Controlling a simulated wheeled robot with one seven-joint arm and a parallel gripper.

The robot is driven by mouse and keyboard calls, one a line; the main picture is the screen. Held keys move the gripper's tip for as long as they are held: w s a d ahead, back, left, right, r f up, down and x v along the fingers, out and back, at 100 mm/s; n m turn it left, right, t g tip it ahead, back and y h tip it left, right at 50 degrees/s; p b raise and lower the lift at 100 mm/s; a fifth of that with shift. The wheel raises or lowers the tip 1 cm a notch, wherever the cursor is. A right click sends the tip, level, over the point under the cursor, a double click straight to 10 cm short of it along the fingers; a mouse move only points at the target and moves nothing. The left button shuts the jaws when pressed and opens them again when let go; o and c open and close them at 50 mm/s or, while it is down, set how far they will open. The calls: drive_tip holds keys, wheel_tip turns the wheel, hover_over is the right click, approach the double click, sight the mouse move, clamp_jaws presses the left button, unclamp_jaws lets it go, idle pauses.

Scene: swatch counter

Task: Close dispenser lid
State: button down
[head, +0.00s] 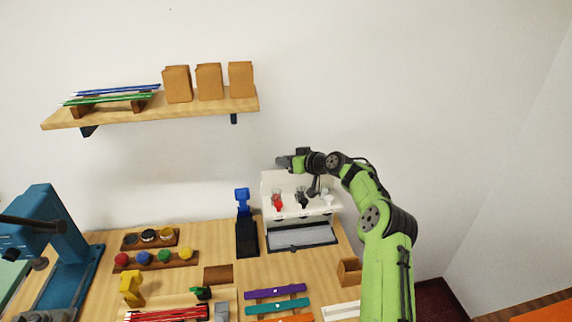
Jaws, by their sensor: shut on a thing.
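The white dispenser (312,214) stands at the back right of the wooden counter, against the wall. Its front carries small taps or cups, one of them red. Its white lid (268,186) appears raised, standing up at the back of the dispenser. My gripper (284,162) is at the top edge of the lid, reached from the right by my green arm. It is shut on the lid, though the fingertips are small and the exact contact is hard to see.
A grey tray (303,246) lies before the dispenser, and a blue and black device (245,226) stands close to its left. A small wooden box (348,271) is at the right. A shelf (200,107) with brown bags hangs above left. Open wall lies to the right.

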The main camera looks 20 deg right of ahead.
drive_tip(key=s+t+b, duration=0.1)
drive_tip(key=b, duration=0.4)
drive_tip(key=shift+a+f+n+b, duration=0.1)
drive_tip(key=shift+f+n+b, duration=0.2)
drive_tip(key=shift+f, duration=0.05)
drive_tip(key=s+t+b, duration=0.1)
drive_tip(key=b, duration=0.3)
drive_tip(key=n+t+b, duration=0.1)
drive_tip(key=b, duration=0.3)
drive_tip(key=s+n+t+y+b, duration=0.1)
drive_tip(key=b, duration=0.3)
drive_tip(key=shift+s+a+r+t+b, duration=0.25)
drive_tip(key=shift+s+r+t+b, duration=0.05)
drive_tip(key=shift+r+b, duration=0.1)
drive_tip(key=c, duration=1)
unclamp_jaws()
drive_tip(key=shift+s, duration=0.1)
drive_tip(key=shift+y, duration=0.3)
drive_tip(key=b+v, duration=0.1)
drive_tip(key=v, duration=1.4)
drive_tip(key=shift+s+r, duration=0.1)
drive_tip(key=shift+s, duration=0.25)
